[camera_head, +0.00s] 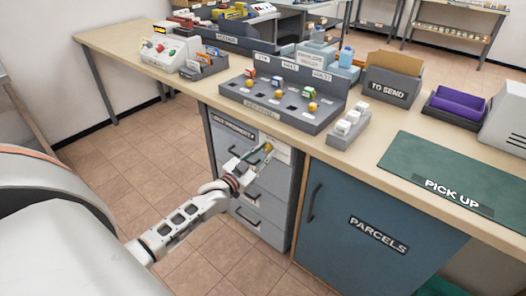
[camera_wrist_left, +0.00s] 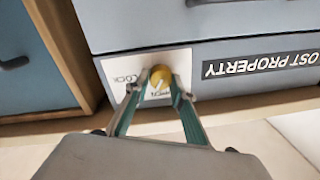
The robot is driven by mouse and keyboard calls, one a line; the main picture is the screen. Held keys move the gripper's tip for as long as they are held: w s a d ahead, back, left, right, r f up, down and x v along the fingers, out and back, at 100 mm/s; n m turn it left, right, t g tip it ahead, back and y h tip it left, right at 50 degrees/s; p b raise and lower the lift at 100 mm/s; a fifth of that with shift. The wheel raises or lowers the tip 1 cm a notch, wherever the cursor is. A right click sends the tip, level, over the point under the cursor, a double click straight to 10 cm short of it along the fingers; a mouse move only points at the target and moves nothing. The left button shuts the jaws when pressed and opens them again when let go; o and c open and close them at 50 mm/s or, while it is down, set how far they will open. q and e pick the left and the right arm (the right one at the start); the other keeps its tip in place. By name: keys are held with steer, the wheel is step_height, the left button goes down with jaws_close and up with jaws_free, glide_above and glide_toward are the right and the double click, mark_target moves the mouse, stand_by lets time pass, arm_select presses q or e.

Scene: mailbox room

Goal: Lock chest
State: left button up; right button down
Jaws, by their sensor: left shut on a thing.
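The chest (camera_head: 268,208) is a grey drawer unit under the counter, labelled LOST PROPERTY (camera_head: 233,124). Its top front carries a white lock plate (camera_wrist_left: 120,68) with a round yellow knob (camera_wrist_left: 160,76). LOCK shows on one side of the plate; the other word is partly hidden by a finger. The knob bears a pale pointer line. My left gripper (camera_wrist_left: 160,92) is shut on the knob, with a green-padded finger on each side. In the head view, my left gripper (camera_head: 257,155) is at the chest's upper right front. The drawers look shut. My right gripper is not in view.
A blue PARCELS cabinet (camera_head: 375,225) with a dark handle stands right of the chest. The counter (camera_head: 355,158) above holds a grey sorting rack (camera_head: 280,100), a TO SEND box (camera_head: 391,84) and a green PICK UP mat (camera_head: 440,172). Tiled floor (camera_head: 205,245) lies open left of the chest.

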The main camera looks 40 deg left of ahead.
arm_select(q)
steer(key=m, duration=0.8)
steer(key=shift+f+m+h, duration=0.15)
steer(key=shift+m+h, duration=0.15)
steer(key=shift+m, duration=1.1)
steer(key=shift+m+b, duration=0.4)
steer(key=shift+m, duration=0.4)
steer(key=shift+h, duration=0.3)
steer(key=o, duration=1.1)
